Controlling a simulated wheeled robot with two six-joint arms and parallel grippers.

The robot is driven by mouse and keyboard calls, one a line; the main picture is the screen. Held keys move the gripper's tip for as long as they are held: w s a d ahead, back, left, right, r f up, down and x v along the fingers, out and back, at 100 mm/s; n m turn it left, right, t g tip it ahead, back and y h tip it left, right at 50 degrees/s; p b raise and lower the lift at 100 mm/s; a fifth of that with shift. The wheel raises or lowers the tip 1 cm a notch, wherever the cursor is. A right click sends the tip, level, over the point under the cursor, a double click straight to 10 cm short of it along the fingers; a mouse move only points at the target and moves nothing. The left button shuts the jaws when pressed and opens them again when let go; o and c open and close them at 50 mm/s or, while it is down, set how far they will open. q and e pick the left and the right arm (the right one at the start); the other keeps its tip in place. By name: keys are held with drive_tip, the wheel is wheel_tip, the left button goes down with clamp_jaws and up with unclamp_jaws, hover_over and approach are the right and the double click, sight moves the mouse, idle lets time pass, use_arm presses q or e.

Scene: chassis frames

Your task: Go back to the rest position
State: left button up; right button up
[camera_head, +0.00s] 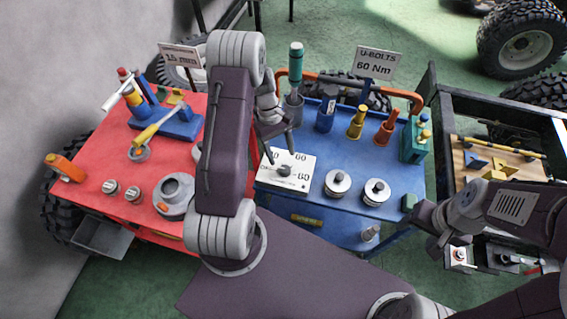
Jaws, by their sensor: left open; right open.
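My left gripper (280,152) hangs over the left end of the blue cart (326,178), just above a white dial board (287,172) with a black pointer. Its fingers are apart with nothing seen between them. Whether a fingertip touches the board I cannot tell. My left arm's thick dark links stand between the red cart and the blue cart and hide part of both. My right gripper (430,236) is at the right front corner of the blue cart, near a small green block (409,202). It is open and looks empty.
The red cart (92,182) holds a blue tool stand (185,125), an orange tool and round metal parts. The blue cart holds screwdrivers, sockets, two round weights (338,184) and a sign reading "U-BOLTS 60 Nm" (376,63). A dark-framed chassis (500,113) stands at right.

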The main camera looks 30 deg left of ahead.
use_arm(q)
drive_tip(key=v, duration=0.3)
drive_tip(key=shift+r, duration=0.15)
idle(0.3)
drive_tip(key=s+d+r+m+t+y, duration=0.1)
drive_tip(key=s+d+r+m+y, duration=0.15)
drive_tip(key=d+r+m, duration=0.45)
drive_tip(key=s+d+m+t+y, duration=0.1)
drive_tip(key=s+m, duration=0.3)
drive_tip(key=s, duration=0.4)
drive_tip(key=shift+m+t, duration=0.3)
drive_tip(key=shift+t, duration=0.4)
